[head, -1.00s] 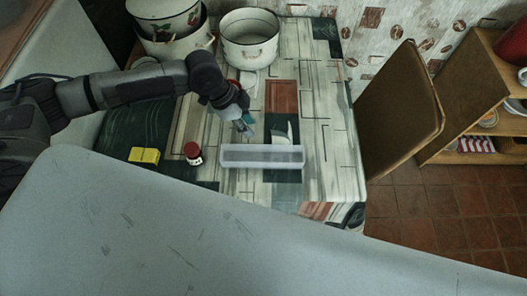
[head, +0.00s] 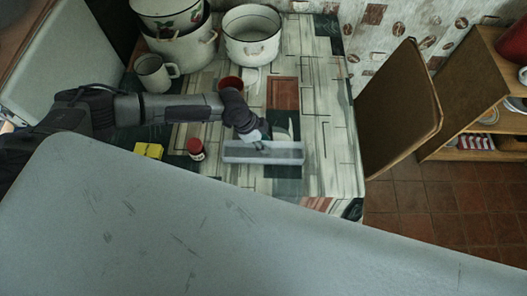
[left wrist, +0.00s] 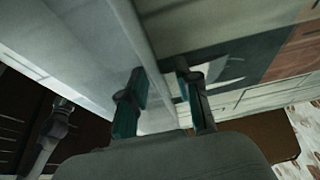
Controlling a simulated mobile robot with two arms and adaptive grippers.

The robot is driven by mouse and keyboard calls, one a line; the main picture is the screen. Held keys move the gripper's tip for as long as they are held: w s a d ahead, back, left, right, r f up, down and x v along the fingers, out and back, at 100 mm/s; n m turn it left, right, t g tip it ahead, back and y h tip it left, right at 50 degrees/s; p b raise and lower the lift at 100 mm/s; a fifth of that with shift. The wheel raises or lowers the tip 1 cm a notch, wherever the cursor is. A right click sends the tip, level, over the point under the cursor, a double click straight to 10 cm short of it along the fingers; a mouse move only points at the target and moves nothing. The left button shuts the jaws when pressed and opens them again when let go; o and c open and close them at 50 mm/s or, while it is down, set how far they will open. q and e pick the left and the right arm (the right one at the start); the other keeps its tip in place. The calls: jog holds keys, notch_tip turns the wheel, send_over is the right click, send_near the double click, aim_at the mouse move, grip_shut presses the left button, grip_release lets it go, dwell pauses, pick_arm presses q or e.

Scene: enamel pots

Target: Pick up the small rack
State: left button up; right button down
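The small rack (head: 285,153) is a long, narrow, pale translucent tray near the front of the patterned table. My left gripper (head: 259,145) is at its back long side, over the left half, and my wrist hides part of that side. In the left wrist view, the rack (left wrist: 85,45) fills the upper left. The two fingers of my left gripper (left wrist: 162,78) stand apart, with the rack's wall edge running between them. One finger is over the rack's inside and the other is outside the wall. I cannot tell whether either finger touches it.
A red-lidded jar (head: 196,149) and a yellow box (head: 149,150) stand left of the rack. A white mug (head: 152,72), a red bowl (head: 231,84) and enamel pots (head: 251,36) are behind. A chair (head: 398,105) stands at right. The table right of the rack is clear.

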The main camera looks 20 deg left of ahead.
pick_arm(q)
grip_shut()
jog(key=shift+r, duration=0.1)
dwell(0.3)
